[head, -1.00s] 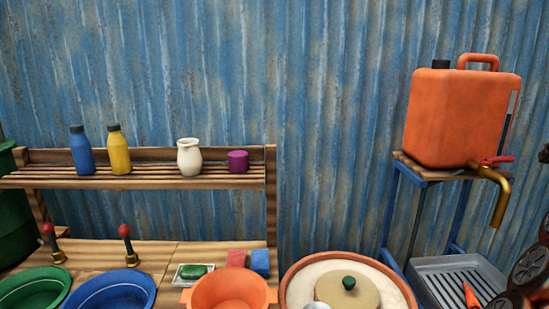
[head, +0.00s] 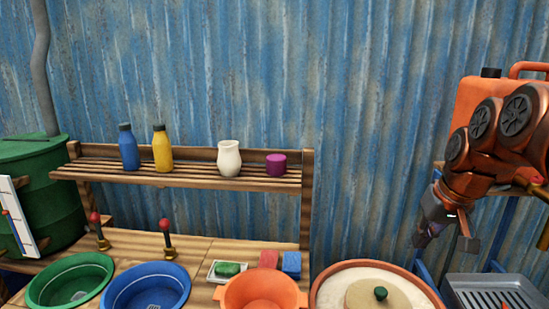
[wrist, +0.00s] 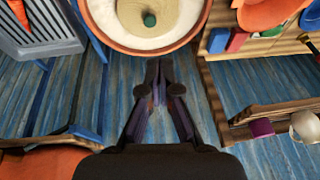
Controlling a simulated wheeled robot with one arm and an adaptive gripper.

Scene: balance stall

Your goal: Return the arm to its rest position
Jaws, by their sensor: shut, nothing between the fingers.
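My arm is raised at the right of the head view, in front of the orange jerrycan (head: 476,98). My gripper (head: 445,240) hangs at its end, above and right of the large round basin (head: 330,280). In the wrist view my gripper (wrist: 158,68) has its fingertips together, with nothing between them. The fingers point toward the basin (wrist: 108,38) and look clear of it. The basin holds pale contents and a round lid with a green knob (head: 381,293).
A wooden shelf (head: 100,168) holds two bottles, a white vase (head: 229,158) and a purple pot (head: 276,165). Green (head: 50,295) and blue (head: 125,300) bowls stand below. A grey tray (head: 455,283) is at lower right; a carrot (wrist: 18,12) lies there in the wrist view.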

